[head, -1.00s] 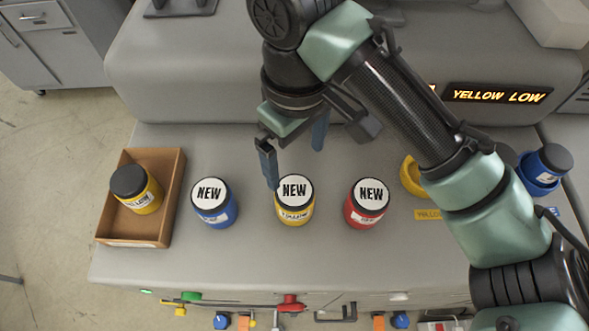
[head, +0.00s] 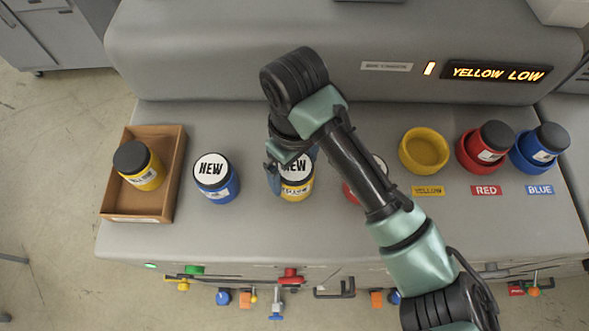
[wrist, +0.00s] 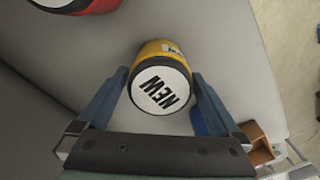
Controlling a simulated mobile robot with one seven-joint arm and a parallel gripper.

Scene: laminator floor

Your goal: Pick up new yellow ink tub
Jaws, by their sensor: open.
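The new yellow ink tub (head: 297,189) stands upright on the grey counter, between the new blue and new red tubs. It has a white lid marked NEW and a yellow body with a label. My gripper (head: 291,172) is over it, partly hiding its lid. In the wrist view the tub (wrist: 160,85) sits between the two blue fingers of my gripper (wrist: 160,100). The fingers are open, one on each side of the tub. I cannot tell whether either finger touches it.
The new blue tub (head: 217,182) stands left, and the new red tub (head: 350,194) right, mostly behind my arm. A brown box (head: 170,185) holds a used yellow tub (head: 140,168). An empty yellow holder (head: 425,150) is beside filled red (head: 466,160) and blue (head: 527,165) holders. The display (head: 497,73) reads YELLOW LOW.

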